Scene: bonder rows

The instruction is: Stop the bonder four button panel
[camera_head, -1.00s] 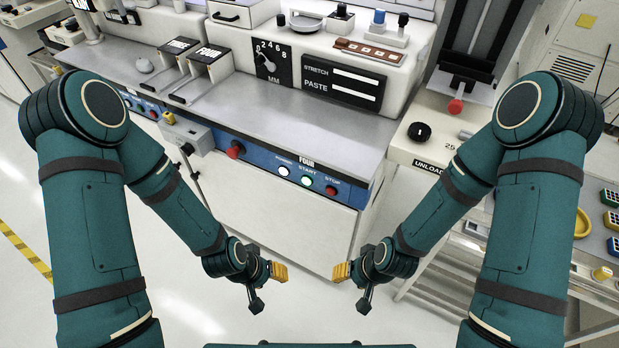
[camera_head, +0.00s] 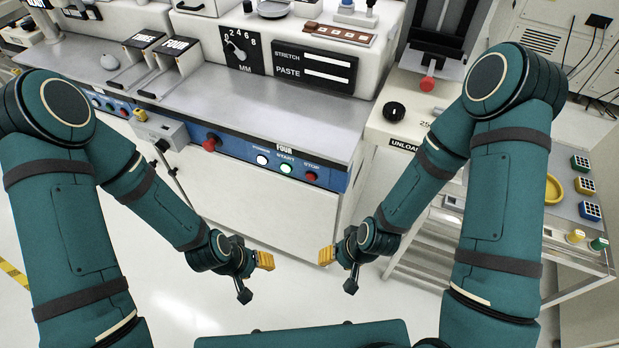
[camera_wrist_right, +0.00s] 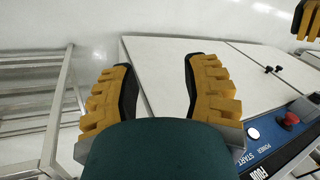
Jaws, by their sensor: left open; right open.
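The blue panel labelled FOUR (camera_head: 235,149) runs along the front edge of the bonder. It carries a white POWER button (camera_head: 262,160), a green-lit START button (camera_head: 285,168), a red STOP button (camera_head: 310,177) and a larger red knob (camera_head: 211,142) at its left end. My left gripper (camera_head: 262,262) is open and empty, in front of and below the panel. My right gripper (camera_head: 328,256) is open and empty, below the STOP button and apart from it. In the right wrist view, the open yellow fingers (camera_wrist_right: 160,95) show, with part of the panel (camera_wrist_right: 262,160) at lower right.
A grey worktop (camera_head: 280,110) lies behind the panel. A second blue panel (camera_head: 110,102) is further left. A grey box on a stand (camera_head: 160,130) juts out left of the red knob. A cart with coloured blocks (camera_head: 572,205) stands at right. The floor ahead is clear.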

